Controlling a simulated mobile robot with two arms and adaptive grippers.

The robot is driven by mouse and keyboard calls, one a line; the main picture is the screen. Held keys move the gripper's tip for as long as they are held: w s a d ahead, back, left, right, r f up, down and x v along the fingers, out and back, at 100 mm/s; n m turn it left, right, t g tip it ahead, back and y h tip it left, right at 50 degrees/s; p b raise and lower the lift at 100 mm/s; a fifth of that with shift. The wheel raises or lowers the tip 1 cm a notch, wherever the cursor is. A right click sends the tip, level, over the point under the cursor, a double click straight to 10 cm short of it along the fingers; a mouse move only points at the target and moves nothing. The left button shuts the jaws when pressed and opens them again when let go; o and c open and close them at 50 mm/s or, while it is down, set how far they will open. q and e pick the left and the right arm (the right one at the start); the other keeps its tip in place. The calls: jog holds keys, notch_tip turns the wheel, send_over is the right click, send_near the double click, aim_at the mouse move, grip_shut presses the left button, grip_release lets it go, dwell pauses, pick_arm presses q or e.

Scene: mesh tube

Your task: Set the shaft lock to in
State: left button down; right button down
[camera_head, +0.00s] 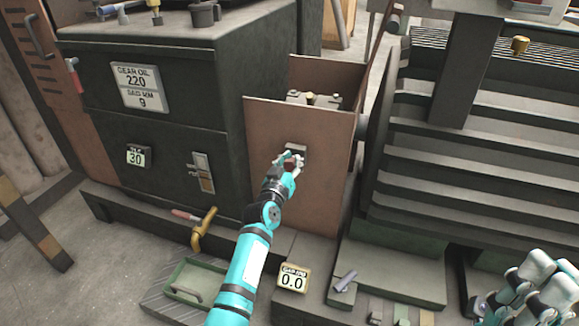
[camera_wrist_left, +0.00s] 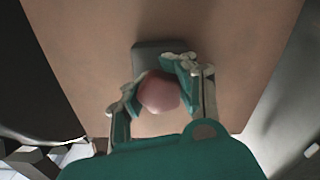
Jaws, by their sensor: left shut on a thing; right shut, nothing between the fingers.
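A round reddish knob (camera_wrist_left: 160,92) stands on a dark square base (camera_wrist_left: 160,54) fixed to a brown upright panel (camera_head: 262,130). It appears to be the shaft lock; I see no label on it. My left gripper (camera_head: 290,160) reaches the panel and is shut on the knob, with a finger at each side of it in the left wrist view. In the head view the fingers largely hide the knob, and the dark base (camera_head: 296,147) shows just above them. My right gripper (camera_head: 528,285) is shut and empty at the lower right, away from the panel.
A dark cabinet (camera_head: 180,100) with a gear oil plate (camera_head: 140,88) stands left of the panel. Ribbed dark housing (camera_head: 470,170) fills the right. A green tray (camera_head: 196,283), a yellow valve handle (camera_head: 203,230) and a "0.0" display (camera_head: 292,279) sit low in front.

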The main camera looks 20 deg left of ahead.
pick_arm(q)
jog(key=c, duration=0.9)
grip_release()
jog(key=s, duration=1.2)
jog(key=shift+a, duration=0.25)
